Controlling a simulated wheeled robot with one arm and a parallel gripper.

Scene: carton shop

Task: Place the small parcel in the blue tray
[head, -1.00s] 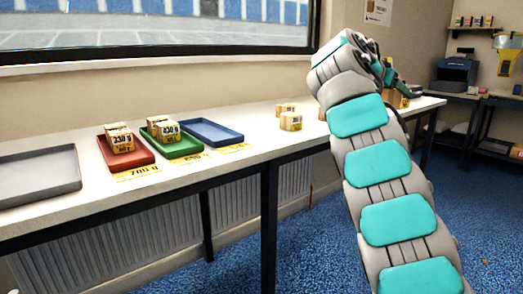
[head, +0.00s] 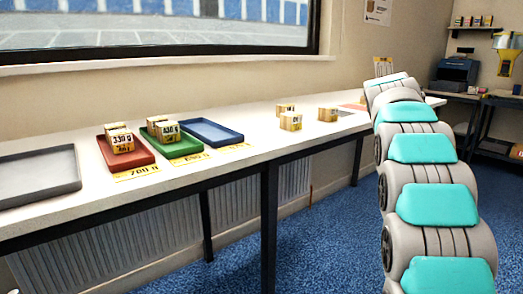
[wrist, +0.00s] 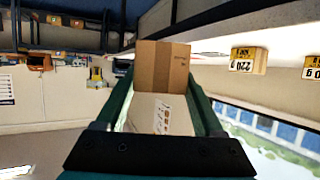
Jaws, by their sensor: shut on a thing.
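The blue tray (head: 236,137) lies on the long white table in the head view, and it looks empty. In the wrist view my gripper (wrist: 163,92) is shut on a brown cardboard parcel (wrist: 163,66), which sits between the fingertips. I cannot read a weight on the parcel's visible face. In the head view my gripper and the parcel are hidden behind my arm, at the right, well away from the blue tray.
A red tray (head: 143,160) and a green tray (head: 196,149) hold labelled boxes. An empty grey tray (head: 66,183) lies at left. Loose small boxes (head: 291,122) (head: 328,114) stand right of the blue tray, with bare table between. A printer (head: 455,73) stands at the back right.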

